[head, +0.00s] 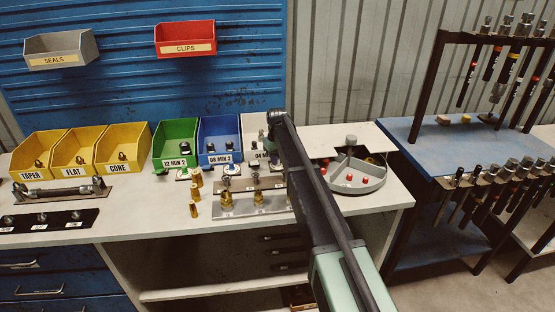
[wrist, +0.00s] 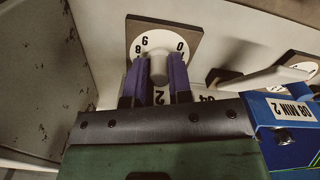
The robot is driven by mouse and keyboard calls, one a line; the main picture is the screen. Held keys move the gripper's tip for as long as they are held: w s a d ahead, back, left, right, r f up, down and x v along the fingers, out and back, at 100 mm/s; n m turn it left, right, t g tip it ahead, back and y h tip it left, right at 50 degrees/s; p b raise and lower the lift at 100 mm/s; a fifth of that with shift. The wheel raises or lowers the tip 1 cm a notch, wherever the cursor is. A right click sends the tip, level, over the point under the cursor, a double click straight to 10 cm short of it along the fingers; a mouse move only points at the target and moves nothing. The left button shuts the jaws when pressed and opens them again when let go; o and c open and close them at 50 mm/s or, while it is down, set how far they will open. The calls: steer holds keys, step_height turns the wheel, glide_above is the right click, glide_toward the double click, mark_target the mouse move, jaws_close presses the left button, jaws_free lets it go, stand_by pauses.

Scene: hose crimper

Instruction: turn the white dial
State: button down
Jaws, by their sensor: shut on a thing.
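The white dial (wrist: 160,40) has a round white face with black digits on a brown square plate, seen at the top of the wrist view. My gripper (wrist: 159,68) has two purple fingers shut on the pale knob at the middle of the dial, one finger on each side. The lower part of the dial is hidden by the fingers and gripper body. In the head view my arm reaches to the back of the bench near the white bin, and the dial cannot be made out there.
In the wrist view a second dial (wrist: 304,66) with a pale lever beside it and a blue bin (wrist: 285,120) stand to the right. In the head view a round grey tray (head: 365,185) lies right of my arm. Yellow bins (head: 122,148) and a green bin (head: 174,142) stand left.

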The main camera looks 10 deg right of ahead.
steer(key=shift+n, duration=0.6)
steer(key=c, duration=1)
jaws_free()
steer(key=shift+c, duration=0.2)
step_height(320, 180, up, 11)
steer(key=p, duration=1)
steer(key=shift+f+p, duration=0.15)
steer(key=shift+p, duration=0.2)
steer(key=s+m, duration=0.5)
steer(key=s, duration=3.7)
